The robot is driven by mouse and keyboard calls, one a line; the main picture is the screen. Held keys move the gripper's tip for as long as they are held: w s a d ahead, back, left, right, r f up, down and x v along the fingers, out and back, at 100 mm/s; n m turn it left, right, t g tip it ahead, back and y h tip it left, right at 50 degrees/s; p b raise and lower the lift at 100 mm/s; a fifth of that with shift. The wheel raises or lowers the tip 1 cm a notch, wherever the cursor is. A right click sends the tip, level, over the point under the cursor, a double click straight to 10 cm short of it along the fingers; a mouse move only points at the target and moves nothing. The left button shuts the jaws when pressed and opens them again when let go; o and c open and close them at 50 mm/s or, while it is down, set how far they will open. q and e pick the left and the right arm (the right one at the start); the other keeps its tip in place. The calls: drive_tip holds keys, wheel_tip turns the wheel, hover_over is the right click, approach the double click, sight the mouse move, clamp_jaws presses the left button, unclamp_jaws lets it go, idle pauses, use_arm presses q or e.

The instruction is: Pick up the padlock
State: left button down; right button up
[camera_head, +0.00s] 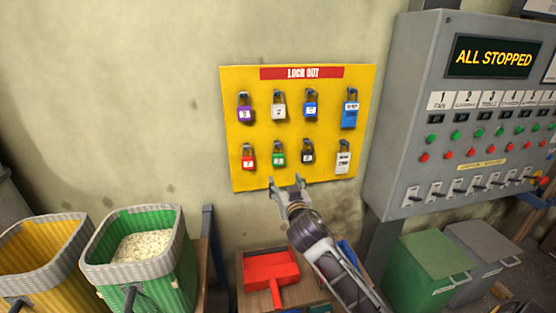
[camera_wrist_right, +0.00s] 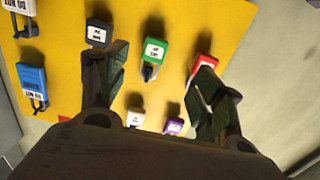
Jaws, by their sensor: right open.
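Several padlocks hang on the yellow lock-out board (camera_head: 330,132). The top row has a purple padlock (camera_head: 245,113), a white one (camera_head: 279,110) and a blue one (camera_head: 310,109). The bottom row has a red padlock (camera_head: 248,161), a green one (camera_head: 279,158) and a black one (camera_head: 308,156). My right gripper (camera_head: 287,184) is open and empty, just below the green padlock in the head view. In the right wrist view, which shows the board upside down, the green padlock (camera_wrist_right: 154,51) appears between the open fingers. My left gripper is out of view.
A grey control panel (camera_head: 400,150) stands to the right. Below are a red dustpan-like object (camera_head: 270,270) and a green bucket of grain (camera_head: 160,270).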

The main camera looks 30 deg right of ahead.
drive_tip(key=shift+w+r+t, duration=0.15)
drive_tip(key=shift+r, duration=0.4)
drive_tip(key=shift+w+r+t, duration=0.15)
drive_tip(key=shift+r, duration=0.35)
drive_tip(key=shift+w+d, duration=0.1)
drive_tip(key=p, duration=0.2)
approach(279, 157)
drive_tip(key=shift+a+x, duration=0.2)
drive_tip(key=shift+x, duration=1)
drive_tip(key=shift+a+x, duration=0.2)
drive_tip(key=shift+x, duration=0.95)
drive_tip(key=shift+w, duration=0.15)
drive_tip(key=shift+w+d+r+p, duration=0.1)
drive_tip(key=shift+w+d+p, duration=0.25)
drive_tip(key=shift+w, duration=0.3)
drive_tip(key=shift+w+d+r+p, duration=0.1)
drive_tip(key=shift+w+d+p, duration=0.25)
drive_tip(key=shift+w, duration=0.3)
drive_tip(key=shift+f+x, duration=0.2)
drive_tip(key=shift+x, duration=0.9)
